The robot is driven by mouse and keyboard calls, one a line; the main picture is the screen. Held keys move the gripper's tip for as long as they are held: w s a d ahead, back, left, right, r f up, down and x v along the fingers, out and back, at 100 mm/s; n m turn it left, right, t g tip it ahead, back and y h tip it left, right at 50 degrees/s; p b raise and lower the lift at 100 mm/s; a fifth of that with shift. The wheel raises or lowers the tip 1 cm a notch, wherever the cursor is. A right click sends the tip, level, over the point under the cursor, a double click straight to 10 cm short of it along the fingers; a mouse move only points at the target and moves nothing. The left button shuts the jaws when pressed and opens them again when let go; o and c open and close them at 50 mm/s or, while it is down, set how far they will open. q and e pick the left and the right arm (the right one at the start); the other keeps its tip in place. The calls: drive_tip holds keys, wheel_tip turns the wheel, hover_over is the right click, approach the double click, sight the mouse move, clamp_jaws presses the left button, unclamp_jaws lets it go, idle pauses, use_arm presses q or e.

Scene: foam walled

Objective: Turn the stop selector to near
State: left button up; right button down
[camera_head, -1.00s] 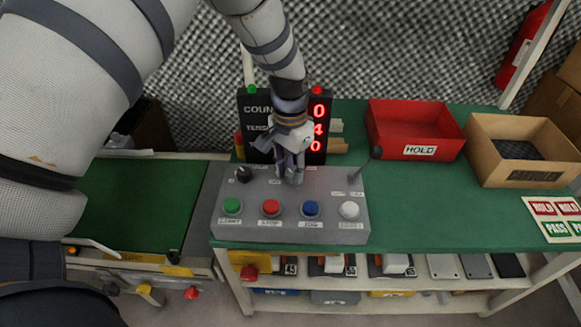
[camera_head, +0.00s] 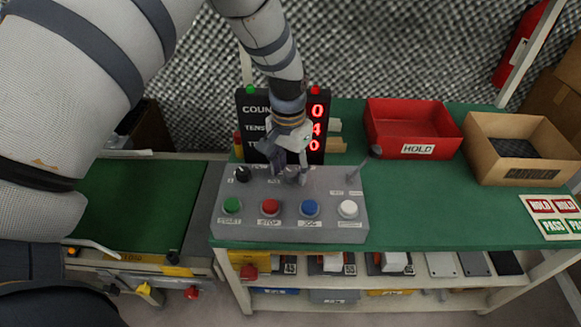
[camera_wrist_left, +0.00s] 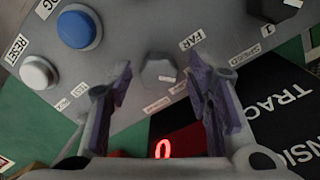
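The control box (camera_head: 225,215) stands on the green bench top. Its stop selector shows in the left wrist view as a grey knob (camera_wrist_left: 158,68), with a pale mark on its lower-right side. The FAR label (camera_wrist_left: 192,40) sits to its upper right, and smaller labels below are too blurred to read. My left gripper (camera_head: 290,172) is over the back middle of the box and partly hides the knob in the head view. Its purple-padded fingers (camera_wrist_left: 160,98) are apart in the left wrist view, one on each side of the knob, with visible gaps. My right gripper is not in view.
A black speed knob (camera_head: 243,173) and a thin lever (camera_head: 356,177) flank the gripper. Green, red, blue and white buttons line the front. A counter display (camera_head: 254,105) stands close behind. A red HOLD bin (camera_head: 404,152) and cardboard box (camera_head: 541,175) are right.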

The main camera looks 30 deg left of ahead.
sight(289, 171)
use_arm(q)
drive_tip(key=shift+r, duration=0.1)
wheel_tip(289, 171, up, 12)
drive_tip(key=shift+a, duration=0.15)
idle(0.3)
